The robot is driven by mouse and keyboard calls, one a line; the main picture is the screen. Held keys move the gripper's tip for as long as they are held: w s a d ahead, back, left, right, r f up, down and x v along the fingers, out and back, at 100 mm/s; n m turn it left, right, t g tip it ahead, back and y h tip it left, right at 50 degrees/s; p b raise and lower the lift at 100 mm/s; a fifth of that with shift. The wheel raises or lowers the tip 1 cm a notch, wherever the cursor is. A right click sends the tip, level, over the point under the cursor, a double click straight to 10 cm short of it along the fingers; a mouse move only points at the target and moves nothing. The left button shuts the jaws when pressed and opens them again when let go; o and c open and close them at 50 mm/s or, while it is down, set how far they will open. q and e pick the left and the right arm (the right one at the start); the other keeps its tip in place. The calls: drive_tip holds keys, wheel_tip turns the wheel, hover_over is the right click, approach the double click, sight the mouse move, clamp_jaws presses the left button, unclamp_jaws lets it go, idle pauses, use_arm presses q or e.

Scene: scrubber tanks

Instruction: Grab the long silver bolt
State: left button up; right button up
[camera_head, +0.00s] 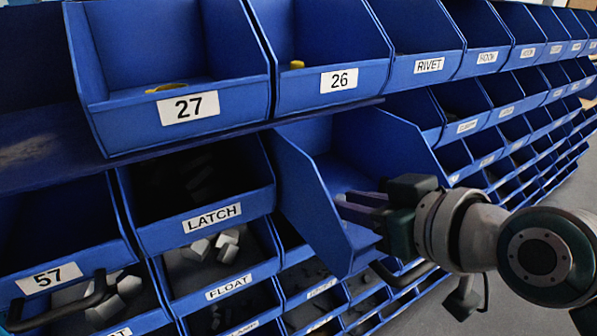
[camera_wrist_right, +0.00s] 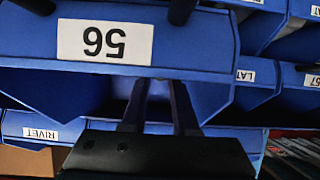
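No long silver bolt can be made out in either view. A blue bin (camera_head: 312,205) sticks out from its row in the head view. In the right wrist view a bin labelled 56 (camera_wrist_right: 195,45) shows upside down; it seems to be the same bin. My right gripper (camera_head: 358,208) reaches over the front of this bin, its fingers partly inside. In the wrist view the right gripper's two fingers (camera_wrist_right: 159,95) stand apart with a gap and nothing seen between them. Their tips are hidden behind the bin's front rim. My left gripper is out of view.
Rows of blue bins surround it. Bin 27 (camera_head: 229,112) and bin 26 (camera_head: 370,80) are above, holding yellowish items. The LATCH bin (camera_head: 172,236) is left, the FLOAT bin (camera_head: 199,300) below. Dark curved bars (camera_head: 62,306) stand in front at lower left and right.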

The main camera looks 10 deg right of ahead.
clamp_jaws()
idle(0.4)
